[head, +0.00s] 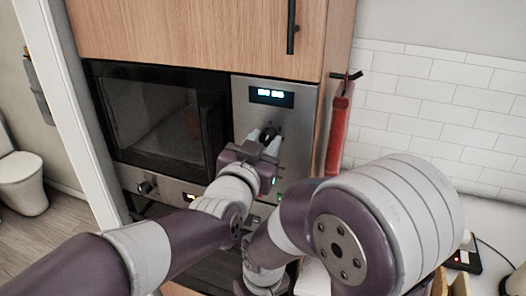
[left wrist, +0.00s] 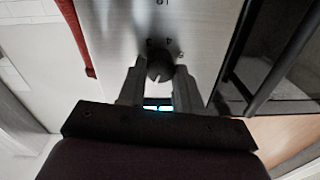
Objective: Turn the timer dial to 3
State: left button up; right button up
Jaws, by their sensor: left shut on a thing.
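The timer dial (head: 268,134) is a small dark round knob on the steel control panel (head: 297,130) of the microwave, below a lit display. My left gripper (head: 264,146) is at the panel with its fingers on the dial. In the left wrist view, the dial (left wrist: 160,68) sits between the two fingertips (left wrist: 158,76), which are shut on its sides. A pale pointer line shows on the dial face.
The microwave door (head: 155,115) is shut, left of the panel. Another knob (head: 146,187) is on the lower oven strip. A red hanging object (head: 339,130) is beside the cabinet's right edge. A wooden cabinet (head: 190,35) is above. A white counter (head: 495,222) is at the right.

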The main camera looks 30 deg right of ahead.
pick_arm(q)
jog(key=m+b, duration=0.1)
jog(key=m, duration=0.2)
jog(key=shift+f+m+b, duration=0.15)
jog(key=shift+m+b, duration=0.2)
jog(key=shift+m, duration=0.05)
jog(key=m+b, duration=0.1)
jog(key=m, duration=0.2)
jog(key=shift+m, duration=0.4)
jog(key=m+b, duration=0.1)
jog(key=m, duration=0.2)
jog(key=shift+m, duration=0.4)
jog(key=m+b, duration=0.1)
jog(key=m, duration=0.2)
jog(key=shift+m+h+b, duration=0.3)
jog(key=shift+h+b, duration=0.1)
jog(key=m+b, duration=0.1)
jog(key=m, duration=0.2)
jog(key=shift+f+g, duration=0.15)
jog(key=shift+g, duration=0.15)
jog(key=m+b, duration=0.2)
jog(key=shift+m, duration=0.4)
jog(key=m+b, duration=0.3)
jog(key=shift+f+m, duration=0.1)
jog(key=shift+m, duration=0.3)
jog(key=shift+m+b, duration=0.7)
jog(key=shift+m, duration=0.2)
jog(key=shift+g, duration=0.3)
